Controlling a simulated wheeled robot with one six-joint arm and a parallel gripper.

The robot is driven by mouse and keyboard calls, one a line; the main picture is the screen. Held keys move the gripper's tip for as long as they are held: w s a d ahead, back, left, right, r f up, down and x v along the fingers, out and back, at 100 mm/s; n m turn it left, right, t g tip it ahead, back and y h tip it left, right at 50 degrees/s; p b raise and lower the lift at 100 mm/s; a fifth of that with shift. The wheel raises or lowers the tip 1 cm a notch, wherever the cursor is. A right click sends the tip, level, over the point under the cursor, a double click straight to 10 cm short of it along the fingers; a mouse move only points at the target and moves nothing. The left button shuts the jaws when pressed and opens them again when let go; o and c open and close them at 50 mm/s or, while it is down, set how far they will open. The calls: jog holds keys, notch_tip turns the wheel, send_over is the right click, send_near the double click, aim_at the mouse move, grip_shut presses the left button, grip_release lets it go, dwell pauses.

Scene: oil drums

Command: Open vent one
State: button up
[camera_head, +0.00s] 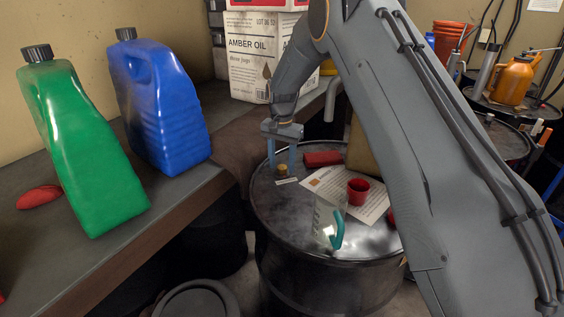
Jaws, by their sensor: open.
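A small brass-coloured cap (282,171), which looks like a vent, stands on the lid of a black oil drum (277,222) near its back left. A small white tag (287,181) lies just in front of it; its writing is too small to read. My gripper (283,158) points down over the cap, with its two blue-grey fingers apart. The fingers appear on either side of the cap's top; I cannot tell whether they touch it. Nothing is seen held.
A bench with green (85,155) and blue jugs (160,110) stands left.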

jog(key=c, duration=1.1)
jog(key=shift+o, duration=0.3)
jog(key=shift+n, duration=0.4)
jog(key=n+b, duration=0.2)
jog(key=n, duration=0.1)
jog(key=shift+n, duration=0.3)
jog(key=n+b, duration=0.2)
jog(key=n, duration=0.2)
jog(key=shift+n, duration=0.3)
jog(key=n+b, duration=0.1)
jog(key=n, duration=0.3)
jog(key=shift+n, duration=0.3)
jog(key=shift+n+b, duration=0.5)
jog(key=shift+n, duration=1.7)
